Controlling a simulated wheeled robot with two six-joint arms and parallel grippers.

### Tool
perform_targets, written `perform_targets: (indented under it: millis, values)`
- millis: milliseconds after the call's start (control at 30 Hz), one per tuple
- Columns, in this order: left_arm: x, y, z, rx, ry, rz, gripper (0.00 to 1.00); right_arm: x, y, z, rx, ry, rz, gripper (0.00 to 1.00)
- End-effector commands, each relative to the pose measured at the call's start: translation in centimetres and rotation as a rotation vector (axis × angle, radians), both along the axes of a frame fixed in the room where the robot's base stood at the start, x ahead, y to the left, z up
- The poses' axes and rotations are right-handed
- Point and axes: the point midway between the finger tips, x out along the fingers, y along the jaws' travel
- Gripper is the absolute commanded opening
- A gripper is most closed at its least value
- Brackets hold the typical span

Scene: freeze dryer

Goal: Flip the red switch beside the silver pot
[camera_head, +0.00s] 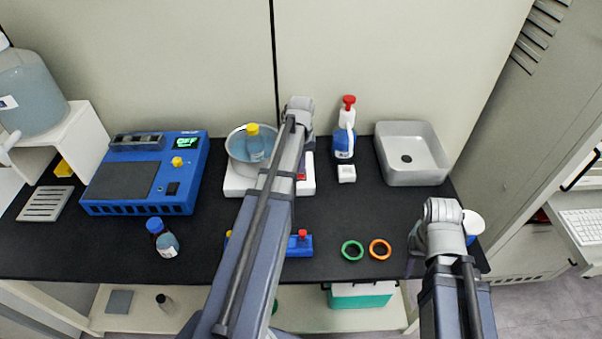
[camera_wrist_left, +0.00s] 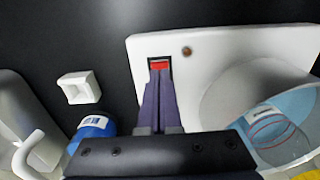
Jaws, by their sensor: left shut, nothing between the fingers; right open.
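The silver pot (camera_head: 234,148) sits on a white base (camera_head: 237,186) in the head view, with a yellow-capped bottle (camera_head: 255,146) in it. The red switch (camera_wrist_left: 160,65) is set in a dark slot in the white base in the left wrist view, beside the pot (camera_wrist_left: 295,115). My left gripper (camera_wrist_left: 158,76) is shut and empty, its fingertips at the near edge of the switch; I cannot tell if they touch. In the head view my left arm hides part of the base. My right gripper (camera_head: 415,262) is open near the table's front right, partly hidden by its wrist.
A blue device (camera_head: 120,178) with a green display stands left. A spray bottle (camera_head: 345,135), a small white dish (camera_head: 346,173) and a grey sink (camera_head: 412,175) stand to the right. Green (camera_head: 352,250) and orange (camera_head: 380,249) rings lie in front. The dark table between is mostly clear.

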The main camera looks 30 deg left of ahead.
Motion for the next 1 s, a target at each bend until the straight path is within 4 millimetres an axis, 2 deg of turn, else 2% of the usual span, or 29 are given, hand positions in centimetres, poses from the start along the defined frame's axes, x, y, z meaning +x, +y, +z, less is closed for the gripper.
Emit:
perform_targets:
  millis: [1000]
  values:
    - [0.0,0.0,-0.65,0.0,0.0,0.0,0.0,0.0,0.0,-0.65,0.0,0.0,0.0,0.5]
